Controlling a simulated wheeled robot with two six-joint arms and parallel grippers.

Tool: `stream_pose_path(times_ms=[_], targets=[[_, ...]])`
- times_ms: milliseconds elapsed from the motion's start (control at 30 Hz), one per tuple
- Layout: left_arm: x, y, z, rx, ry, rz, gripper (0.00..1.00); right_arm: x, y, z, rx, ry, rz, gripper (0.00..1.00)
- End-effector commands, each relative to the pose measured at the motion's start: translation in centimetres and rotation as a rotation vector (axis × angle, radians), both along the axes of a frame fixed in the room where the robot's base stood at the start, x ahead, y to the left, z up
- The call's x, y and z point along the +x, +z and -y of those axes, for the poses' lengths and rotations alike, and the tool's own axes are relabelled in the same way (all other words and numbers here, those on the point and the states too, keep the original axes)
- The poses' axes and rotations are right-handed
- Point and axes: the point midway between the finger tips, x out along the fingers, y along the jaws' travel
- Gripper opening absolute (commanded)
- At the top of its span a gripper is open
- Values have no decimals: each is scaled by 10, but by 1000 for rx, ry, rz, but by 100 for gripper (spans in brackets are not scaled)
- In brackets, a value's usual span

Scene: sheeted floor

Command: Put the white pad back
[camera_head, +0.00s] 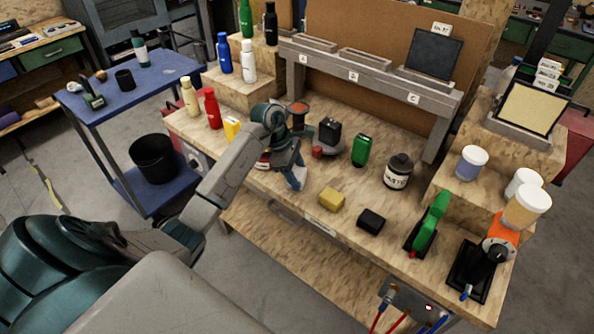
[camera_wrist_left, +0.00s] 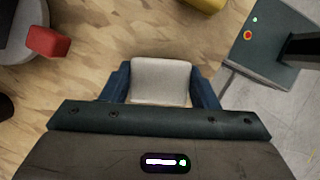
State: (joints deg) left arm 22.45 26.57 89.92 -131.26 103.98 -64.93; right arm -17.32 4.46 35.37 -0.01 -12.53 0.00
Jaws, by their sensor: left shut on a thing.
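The white pad (camera_wrist_left: 161,80) shows in the left wrist view, gripped between the two blue fingers of my left gripper (camera_wrist_left: 160,72). In the head view my left gripper (camera_head: 297,178) is over the front part of the workbench, left of the yellow pad (camera_head: 331,200); the white pad is hard to make out there. The black pad (camera_head: 371,221) lies right of the yellow one, near the front edge. I cannot tell whether the white pad touches the bench. My right gripper is not in view.
A small red block (camera_head: 317,152), a green can (camera_head: 361,150) and a dark jar (camera_head: 398,171) stand behind the pads. A green tool (camera_head: 431,222) stands at right. Bottles line the left side. The wooden bench top (camera_head: 300,222) is bare around the yellow pad.

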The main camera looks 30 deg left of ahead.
Motion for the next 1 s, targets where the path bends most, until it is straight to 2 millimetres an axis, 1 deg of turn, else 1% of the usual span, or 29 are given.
stream_pose_path(times_ms=[33,67,300,400,433,500,533,767,867,933,1000], targets=[[0,-2,1,-2,-1,-1,36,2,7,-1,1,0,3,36],[0,-5,1,-1,0,-1,36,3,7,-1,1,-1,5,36],[0,-8,0,-1,-1,2,36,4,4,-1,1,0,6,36],[0,-11,0,0,-1,1,36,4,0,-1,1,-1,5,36],[0,-9,0,0,-1,1,60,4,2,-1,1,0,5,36],[0,-9,0,0,-1,1,74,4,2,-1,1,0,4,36],[0,-9,0,0,-1,1,76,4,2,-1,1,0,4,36],[0,-9,0,0,-1,1,76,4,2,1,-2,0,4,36],[0,-6,0,0,-1,1,76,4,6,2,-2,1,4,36],[0,-3,-2,2,-1,3,76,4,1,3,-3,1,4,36],[-1,6,-7,4,-1,5,76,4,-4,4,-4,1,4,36]])
